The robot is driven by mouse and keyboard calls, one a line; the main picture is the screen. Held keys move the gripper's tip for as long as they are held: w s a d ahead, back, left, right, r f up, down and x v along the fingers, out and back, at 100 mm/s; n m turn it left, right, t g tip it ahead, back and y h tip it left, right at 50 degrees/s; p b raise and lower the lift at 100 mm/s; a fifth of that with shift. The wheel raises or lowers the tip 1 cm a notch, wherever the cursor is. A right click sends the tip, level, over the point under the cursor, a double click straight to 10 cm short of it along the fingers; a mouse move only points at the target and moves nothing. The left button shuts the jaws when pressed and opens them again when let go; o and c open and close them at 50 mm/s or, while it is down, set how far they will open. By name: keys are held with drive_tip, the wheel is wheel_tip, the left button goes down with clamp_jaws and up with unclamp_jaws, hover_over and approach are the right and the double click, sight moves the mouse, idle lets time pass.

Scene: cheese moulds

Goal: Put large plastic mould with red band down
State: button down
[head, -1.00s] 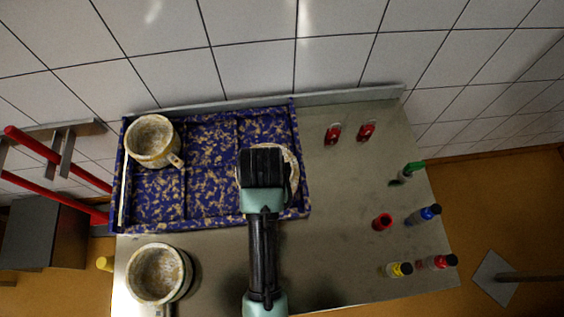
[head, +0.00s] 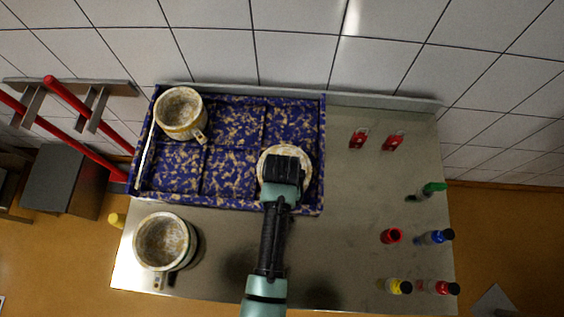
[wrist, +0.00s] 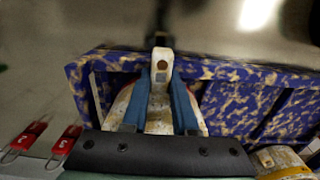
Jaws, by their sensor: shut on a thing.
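A pale, stained round mould (head: 294,155) is at the front right compartment of the blue speckled tray (head: 230,206). My gripper (head: 283,187) covers its near side in the head view. In the wrist view my gripper (wrist: 160,88) is shut, its blue fingers on either side of the mould's upright handle (wrist: 161,62). The mould's body (wrist: 118,112) shows beneath the fingers, over the tray (wrist: 92,70).
Another mould (head: 180,107) stands in the tray's back left corner. A third mould (head: 163,242) stands on the steel table (head: 345,265) at front left. Red clips (head: 393,141) and several small bottles (head: 436,237) are at right. The table's middle right is clear.

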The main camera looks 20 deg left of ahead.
drive_tip(key=c, duration=1.1)
unclamp_jaws()
drive_tip(key=shift+f, duration=0.2)
drive_tip(key=shift+c, duration=0.2)
drive_tip(key=o, duration=0.5)
drive_tip(key=shift+c, duration=0.2)
drive_tip(key=shift+r, duration=0.1)
